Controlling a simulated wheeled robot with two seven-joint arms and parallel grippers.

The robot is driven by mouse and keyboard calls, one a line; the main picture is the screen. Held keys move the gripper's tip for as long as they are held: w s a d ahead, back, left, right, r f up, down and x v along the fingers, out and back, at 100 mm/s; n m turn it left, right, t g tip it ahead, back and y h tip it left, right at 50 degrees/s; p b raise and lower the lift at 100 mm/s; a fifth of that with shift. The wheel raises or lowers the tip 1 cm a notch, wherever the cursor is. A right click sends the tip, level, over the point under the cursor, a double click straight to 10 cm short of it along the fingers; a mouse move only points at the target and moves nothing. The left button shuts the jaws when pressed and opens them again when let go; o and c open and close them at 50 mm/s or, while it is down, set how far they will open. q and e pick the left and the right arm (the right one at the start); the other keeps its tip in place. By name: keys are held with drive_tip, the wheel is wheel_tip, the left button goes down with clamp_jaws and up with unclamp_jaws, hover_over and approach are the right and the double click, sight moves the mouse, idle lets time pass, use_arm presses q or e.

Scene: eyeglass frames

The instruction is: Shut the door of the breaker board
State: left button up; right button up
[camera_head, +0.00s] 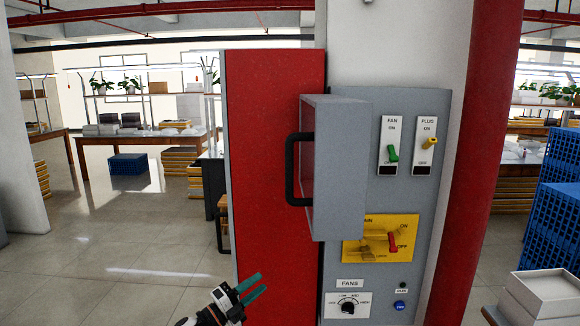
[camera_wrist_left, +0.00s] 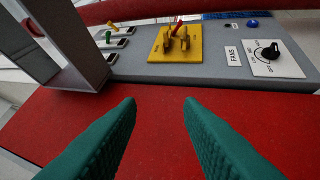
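The grey breaker board (camera_head: 345,262) stands upright at the centre right, with switches, a yellow plate and a knob on its face. A tall red panel (camera_head: 262,150) stands along its left side, apparently the open door; a black handle (camera_head: 219,225) shows at its left edge. A grey box-like part (camera_head: 340,170) with another black handle (camera_head: 291,170) juts out from the board and hides some of both. My left gripper (camera_head: 261,282) is open and empty, low in front of the red panel. In the left wrist view its green fingers (camera_wrist_left: 159,102) are apart above the red surface (camera_wrist_left: 158,125). My right gripper is out of view.
A red column (camera_head: 480,130) stands right of the board. Blue crates (camera_head: 552,225) and a white box (camera_head: 545,290) are at the right. Open floor (camera_head: 120,240) lies at the left, with tables and plants (camera_head: 150,90) behind.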

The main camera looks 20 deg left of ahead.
use_arm(q)
wheel_tip(320, 180, up, 21)
drive_tip(key=s+d+m+g+h, duration=0.1)
drive_tip(key=s+m+g+h, duration=0.1)
drive_tip(key=m+g+h, duration=0.9)
drive_tip(key=s+r+m+g+y, duration=0.2)
drive_tip(key=s+r+m, duration=0.3)
drive_tip(key=r+m, duration=0.3)
drive_tip(key=s+r+m+g+y, duration=0.25)
drive_tip(key=s+r+m, duration=0.25)
drive_tip(key=r+m, duration=0.3)
drive_tip(key=p, duration=0.5)
hover_over(290, 194)
drive_tip(key=a, duration=0.1)
drive_tip(key=shift+w+d+f+t+p, duration=0.15)
drive_tip(key=shift+w+d+t+p, duration=0.1)
drive_tip(key=shift+w+d+p, duration=0.15)
clamp_jaws()
